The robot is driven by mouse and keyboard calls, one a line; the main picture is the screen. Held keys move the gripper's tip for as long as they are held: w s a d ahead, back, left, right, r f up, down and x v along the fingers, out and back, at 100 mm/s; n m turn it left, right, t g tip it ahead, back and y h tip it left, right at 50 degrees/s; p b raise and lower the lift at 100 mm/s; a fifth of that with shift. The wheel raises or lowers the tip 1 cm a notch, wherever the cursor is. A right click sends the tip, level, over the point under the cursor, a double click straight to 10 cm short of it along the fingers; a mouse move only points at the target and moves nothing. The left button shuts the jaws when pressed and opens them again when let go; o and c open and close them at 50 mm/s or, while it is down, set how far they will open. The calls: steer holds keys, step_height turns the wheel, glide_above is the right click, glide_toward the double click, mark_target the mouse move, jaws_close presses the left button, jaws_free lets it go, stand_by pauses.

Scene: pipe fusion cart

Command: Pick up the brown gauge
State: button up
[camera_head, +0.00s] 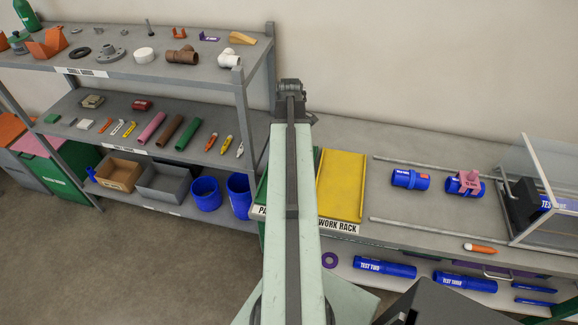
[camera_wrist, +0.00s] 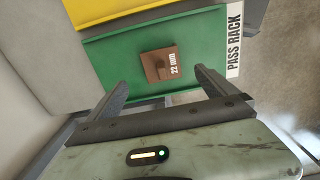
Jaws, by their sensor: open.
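The brown gauge (camera_wrist: 158,64) is a square plate with a raised grip and a white "22 mm" label. It lies on the green pass rack (camera_wrist: 115,68) in the wrist view. My gripper (camera_wrist: 159,78) is open and empty. Its two fingers stand apart on either side of the gauge in the picture, with the fingertips on the near side of it. I cannot tell the height gap. In the head view my arm hides the gauge, and only slivers of the green rack (camera_head: 262,192) show beside it.
The yellow work rack (camera_head: 342,185) adjoins the pass rack. Blue pipes (camera_head: 410,179) lie to the right, one bearing a pink gauge (camera_head: 467,181). A clear-walled case (camera_head: 535,160) stands at far right. A grey shelf unit (camera_head: 190,75) with small parts stands at left.

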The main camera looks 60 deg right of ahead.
steer(key=f+b, duration=0.8)
steer(key=shift+w+a+f, duration=0.15)
steer(key=shift+a, duration=0.05)
steer(key=shift+r, duration=0.2)
steer(key=c, duration=1.5)
